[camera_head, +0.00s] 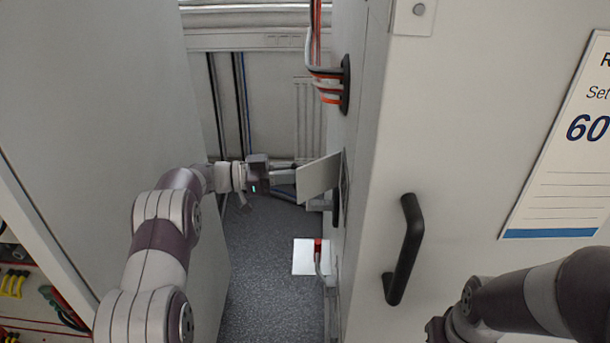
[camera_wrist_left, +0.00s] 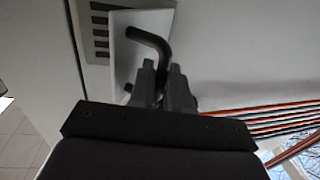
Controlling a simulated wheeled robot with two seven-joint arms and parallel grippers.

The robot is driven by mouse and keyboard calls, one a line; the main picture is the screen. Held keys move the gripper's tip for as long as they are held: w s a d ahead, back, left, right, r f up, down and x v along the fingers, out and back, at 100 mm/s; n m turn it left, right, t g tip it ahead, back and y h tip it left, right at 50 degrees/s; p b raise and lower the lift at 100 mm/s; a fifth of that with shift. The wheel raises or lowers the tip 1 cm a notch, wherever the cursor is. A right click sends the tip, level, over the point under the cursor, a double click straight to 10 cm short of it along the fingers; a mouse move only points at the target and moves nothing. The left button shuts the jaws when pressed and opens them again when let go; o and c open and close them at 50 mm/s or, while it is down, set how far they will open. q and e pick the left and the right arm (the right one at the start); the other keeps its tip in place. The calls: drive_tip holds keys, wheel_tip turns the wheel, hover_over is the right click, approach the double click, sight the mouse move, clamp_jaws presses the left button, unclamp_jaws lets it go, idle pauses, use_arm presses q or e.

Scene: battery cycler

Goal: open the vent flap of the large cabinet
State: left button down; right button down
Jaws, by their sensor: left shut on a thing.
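The large cabinet (camera_head: 480,110) fills the right side of the head view. Its vent flap (camera_head: 318,179), a light grey plate, stands out at an angle from the cabinet's left side wall. My left gripper (camera_head: 288,178) is at the flap's outer side in the aisle. In the left wrist view, its fingers (camera_wrist_left: 162,85) are shut on the black bent handle (camera_wrist_left: 148,38), in front of the pale flap (camera_wrist_left: 125,50). Dark vent slots (camera_wrist_left: 99,30) show beside the flap. My right arm crosses the lower right of the head view; its gripper is out of frame.
A tall grey cabinet (camera_head: 90,90) walls the aisle's left side. Cables (camera_head: 325,80) enter the large cabinet above the flap. A black door handle (camera_head: 405,250) juts from its front. A white square with a red-topped part (camera_head: 305,257) sits low below the flap. The aisle floor (camera_head: 262,285) looks clear.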

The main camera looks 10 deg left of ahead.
use_arm(q)
drive_tip(key=shift+w+a+r, duration=0.15)
drive_tip(key=shift+w+r, duration=0.05)
drive_tip(key=shift+w, duration=0.1)
drive_tip(key=c, duration=1.3)
unclamp_jaws()
drive_tip(key=shift+s, duration=0.15)
drive_tip(key=shift+f, duration=0.1)
drive_tip(key=b+v, duration=0.4)
drive_tip(key=v, duration=0.8)
drive_tip(key=shift+s+a, duration=0.1)
drive_tip(key=shift+a, duration=0.2)
